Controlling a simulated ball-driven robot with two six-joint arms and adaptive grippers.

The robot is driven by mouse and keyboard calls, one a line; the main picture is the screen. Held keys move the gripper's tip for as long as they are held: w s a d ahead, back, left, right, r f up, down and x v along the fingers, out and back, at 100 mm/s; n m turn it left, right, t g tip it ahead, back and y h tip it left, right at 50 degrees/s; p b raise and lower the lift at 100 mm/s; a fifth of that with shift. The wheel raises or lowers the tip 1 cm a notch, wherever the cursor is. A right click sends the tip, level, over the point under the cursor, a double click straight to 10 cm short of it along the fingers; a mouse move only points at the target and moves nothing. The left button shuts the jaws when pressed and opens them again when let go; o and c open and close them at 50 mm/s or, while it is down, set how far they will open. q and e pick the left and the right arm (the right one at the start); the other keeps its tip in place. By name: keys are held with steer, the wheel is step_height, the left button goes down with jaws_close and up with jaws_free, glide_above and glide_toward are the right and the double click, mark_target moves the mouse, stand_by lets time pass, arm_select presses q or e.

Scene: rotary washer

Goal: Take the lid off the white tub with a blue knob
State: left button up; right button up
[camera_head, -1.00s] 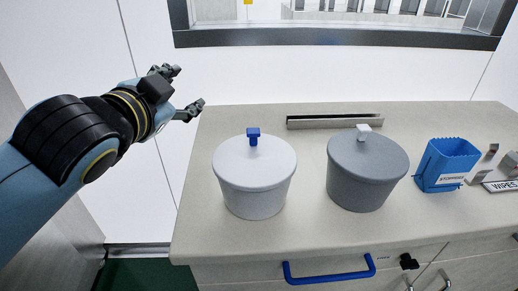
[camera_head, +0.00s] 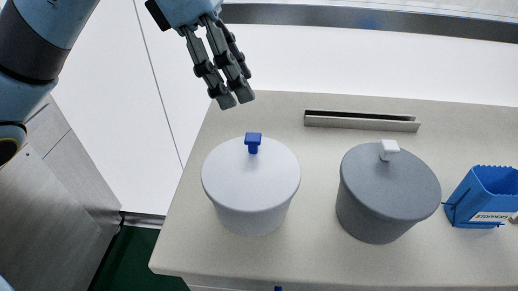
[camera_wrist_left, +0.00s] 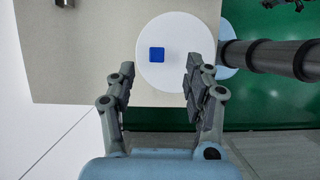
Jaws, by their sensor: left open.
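The white tub (camera_head: 252,222) stands on the counter, with its white lid (camera_head: 228,178) on and a blue knob (camera_head: 253,142) on top. My left gripper (camera_head: 238,98) is above and behind the knob in the head view, pointing down, apart from it and empty. In the left wrist view my open left gripper (camera_wrist_left: 160,85) has its fingers spread, with the blue knob (camera_wrist_left: 157,55) between their lines and beyond the fingertips, and the round white lid (camera_wrist_left: 175,78) below. My right gripper is not clearly identifiable in these views.
A grey tub (camera_head: 375,225) with a white knob (camera_head: 389,148) stands to the right. A metal channel (camera_head: 362,121) lies behind both tubs. A blue stopper bin (camera_head: 484,197) is at the far right. The counter (camera_head: 185,240) is clear left of the white tub.

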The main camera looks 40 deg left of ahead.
arm_select(q)
glide_above(259, 137)
steer(key=s+a, duration=0.1)
steer(key=f, duration=0.5)
steer(key=shift+a, duration=0.2)
steer(key=x, duration=0.1)
steer(key=p+x, duration=0.1)
steer(key=x, duration=0.2)
steer(key=shift+s+a+f+p, duration=0.1)
steer(key=shift+a+f+p, duration=0.1)
steer(key=shift+f+p, duration=0.15)
steer(key=shift+d+f, duration=0.15)
steer(key=shift+f, duration=0.3)
arm_select(e)
steer(key=shift+s+a+r, duration=0.15)
steer(key=shift+a+r, duration=0.05)
steer(key=shift+r, duration=0.7)
arm_select(q)
jaws_close()
